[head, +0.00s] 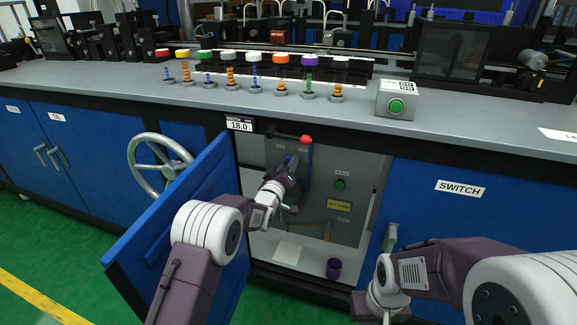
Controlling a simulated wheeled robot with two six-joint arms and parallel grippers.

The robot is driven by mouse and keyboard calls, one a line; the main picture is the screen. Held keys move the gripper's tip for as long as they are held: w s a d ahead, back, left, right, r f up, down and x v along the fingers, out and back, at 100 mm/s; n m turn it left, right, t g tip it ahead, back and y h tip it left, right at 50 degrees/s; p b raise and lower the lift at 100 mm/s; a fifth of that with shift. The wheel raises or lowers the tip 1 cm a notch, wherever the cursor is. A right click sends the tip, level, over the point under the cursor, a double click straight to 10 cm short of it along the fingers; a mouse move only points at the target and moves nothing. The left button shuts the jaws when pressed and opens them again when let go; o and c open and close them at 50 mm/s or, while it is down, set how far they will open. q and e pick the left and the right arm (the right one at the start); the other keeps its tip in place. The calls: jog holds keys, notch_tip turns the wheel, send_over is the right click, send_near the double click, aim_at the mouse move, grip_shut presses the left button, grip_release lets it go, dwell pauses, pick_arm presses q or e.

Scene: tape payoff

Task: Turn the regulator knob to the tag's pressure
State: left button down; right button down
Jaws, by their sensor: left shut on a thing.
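My left gripper (288,177) reaches into the open cabinet (362,175) and is shut on what looks like the regulator knob, at the back panel. The gripper and wrist hide the knob and any scale, so its setting cannot be read. A blue part shows just behind the gripper. A yellow tag (339,205) sits on the panel to the right of the gripper; its print is too small to read. My right arm comes in at the lower right, and its fingers do not show.
A red-tipped lever (305,140) sticks out above the left gripper. The blue door (180,225) stands open on the left. A green button (340,185) is on the panel.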

pick_arm(q)
jog(key=c, duration=0.9)
grip_release()
jog(key=shift+o, duration=0.2)
jog(key=shift+s+a, duration=0.1)
jog(key=shift+s, duration=0.15)
jog(key=v, duration=0.2)
jog(key=shift+s+a+f, duration=0.1)
jog(key=shift+s+f, duration=0.15)
jog(key=shift+f, duration=0.05)
jog(key=b+v, duration=0.1)
jog(key=v, duration=0.1)
jog(key=b+v, duration=0.4)
jog(key=shift+r, duration=0.3)
